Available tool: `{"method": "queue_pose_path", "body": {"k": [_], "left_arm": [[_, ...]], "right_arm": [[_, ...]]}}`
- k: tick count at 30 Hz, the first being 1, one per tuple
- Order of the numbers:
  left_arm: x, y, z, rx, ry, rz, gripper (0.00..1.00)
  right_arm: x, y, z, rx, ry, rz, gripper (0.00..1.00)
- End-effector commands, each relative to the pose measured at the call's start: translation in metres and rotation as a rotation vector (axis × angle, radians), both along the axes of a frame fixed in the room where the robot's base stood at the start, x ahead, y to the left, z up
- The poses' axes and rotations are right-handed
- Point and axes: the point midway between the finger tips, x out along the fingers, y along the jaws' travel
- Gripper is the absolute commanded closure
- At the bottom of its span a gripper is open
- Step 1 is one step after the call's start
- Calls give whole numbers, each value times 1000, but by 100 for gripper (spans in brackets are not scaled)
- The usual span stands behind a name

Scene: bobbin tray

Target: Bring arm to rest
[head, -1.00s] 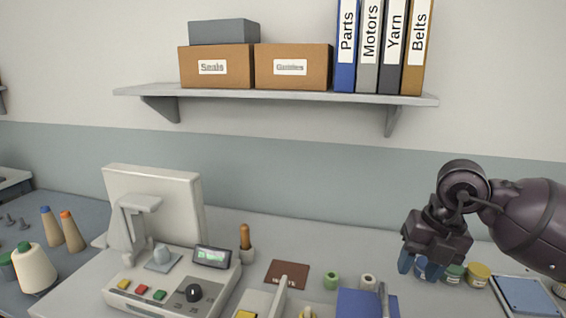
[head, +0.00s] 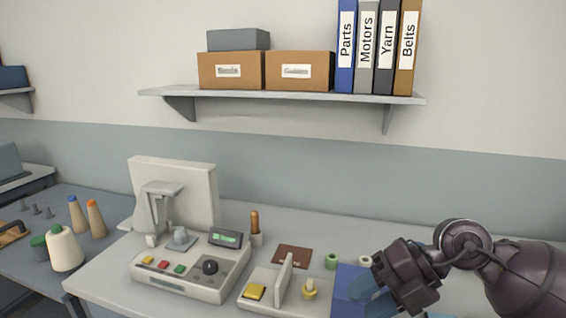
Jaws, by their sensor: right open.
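My right gripper (head: 371,294) is at the lower right in the head view, its bluish fingertips pointing down and left. It is open, with nothing visible between the fingers. It overlaps the right part of a blue box-like tray (head: 347,282) in the picture; I cannot tell how far above it the fingers are. My right arm comes in from the right edge. My left gripper is out of view.
A shelf (head: 290,95) hangs above.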

Motion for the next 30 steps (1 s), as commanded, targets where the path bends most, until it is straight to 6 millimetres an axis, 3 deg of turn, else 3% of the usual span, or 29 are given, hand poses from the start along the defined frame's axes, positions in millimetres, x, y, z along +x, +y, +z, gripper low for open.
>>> {"method": "queue_pose_path", "body": {"k": [3, 6, 13, 18, 22, 26, 30], "left_arm": [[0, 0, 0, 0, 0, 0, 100], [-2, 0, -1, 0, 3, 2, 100], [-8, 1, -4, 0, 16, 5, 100], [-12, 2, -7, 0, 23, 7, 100], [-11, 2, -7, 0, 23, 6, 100], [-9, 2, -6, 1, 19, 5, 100], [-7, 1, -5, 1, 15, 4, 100]], "right_arm": [[-13, 27, 12, 267, 14, -23, 58], [-17, 41, 28, 484, 19, -81, 58], [-10, 38, 61, 924, 40, -334, 58], [5, 10, 68, 1171, 74, -620, 58], [16, -21, 57, 1300, 109, -884, 58], [21, -56, 32, 1369, 165, -1174, 58], [16, -93, -9, 1369, 246, -1503, 58]]}}
